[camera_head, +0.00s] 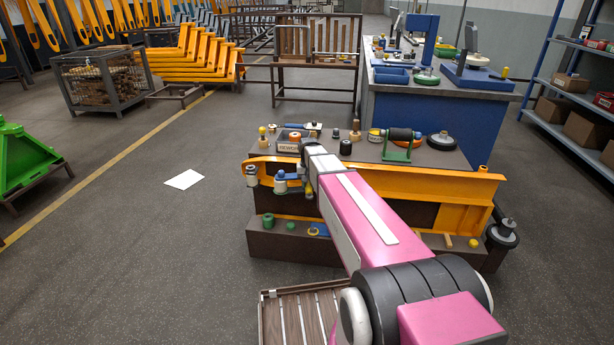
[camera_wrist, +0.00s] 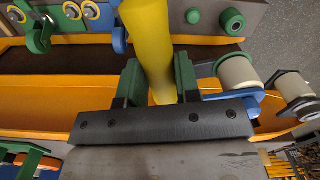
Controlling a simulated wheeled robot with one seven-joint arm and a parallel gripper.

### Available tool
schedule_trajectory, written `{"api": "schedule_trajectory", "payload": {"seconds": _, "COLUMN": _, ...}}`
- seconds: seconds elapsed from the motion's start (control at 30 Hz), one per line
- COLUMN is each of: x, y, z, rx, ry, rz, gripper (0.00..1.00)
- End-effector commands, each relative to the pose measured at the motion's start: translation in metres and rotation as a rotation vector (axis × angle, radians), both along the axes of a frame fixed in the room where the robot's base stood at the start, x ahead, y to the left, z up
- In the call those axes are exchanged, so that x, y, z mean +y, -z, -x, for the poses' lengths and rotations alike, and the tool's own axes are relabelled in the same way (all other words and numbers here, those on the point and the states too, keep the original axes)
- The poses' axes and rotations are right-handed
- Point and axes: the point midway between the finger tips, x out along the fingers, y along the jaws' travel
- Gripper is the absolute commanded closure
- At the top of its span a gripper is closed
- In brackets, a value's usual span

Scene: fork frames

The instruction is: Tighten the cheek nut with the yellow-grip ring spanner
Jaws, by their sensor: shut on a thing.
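My gripper (camera_wrist: 159,84) shows in the wrist view with its green fingers closed on the yellow grip of the ring spanner (camera_wrist: 148,38). The grip runs up out of the top of the picture, so the spanner's ring end is not in view there. In the head view my arm covers most of the gripper. An orange fork (camera_head: 415,182) lies across the bench, and it also shows in the wrist view (camera_wrist: 55,125). Cream rollers (camera_wrist: 237,75) and a blue part (camera_wrist: 240,98) sit at its end, right of my gripper in the wrist view. I cannot make out the cheek nut.
A low front ledge holds a green round part (camera_head: 268,220) and blue-yellow pieces (camera_head: 318,230). The bench top (camera_head: 455,158) carries several small parts and a green-framed roller (camera_head: 398,145). A slatted tray (camera_head: 268,318) lies on the floor in front. Floor left of the bench is mostly clear.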

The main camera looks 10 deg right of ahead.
Motion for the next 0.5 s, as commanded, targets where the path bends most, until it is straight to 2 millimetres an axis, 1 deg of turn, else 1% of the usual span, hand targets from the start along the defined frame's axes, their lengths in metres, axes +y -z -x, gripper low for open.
{"api": "schedule_trajectory", "payload": {"seconds": 0.5, "x": 0.0054, "y": -0.0004, "z": -0.0018, "rx": -0.004, "ry": 0.046, "rz": 0.0, "gripper": 1.0}}
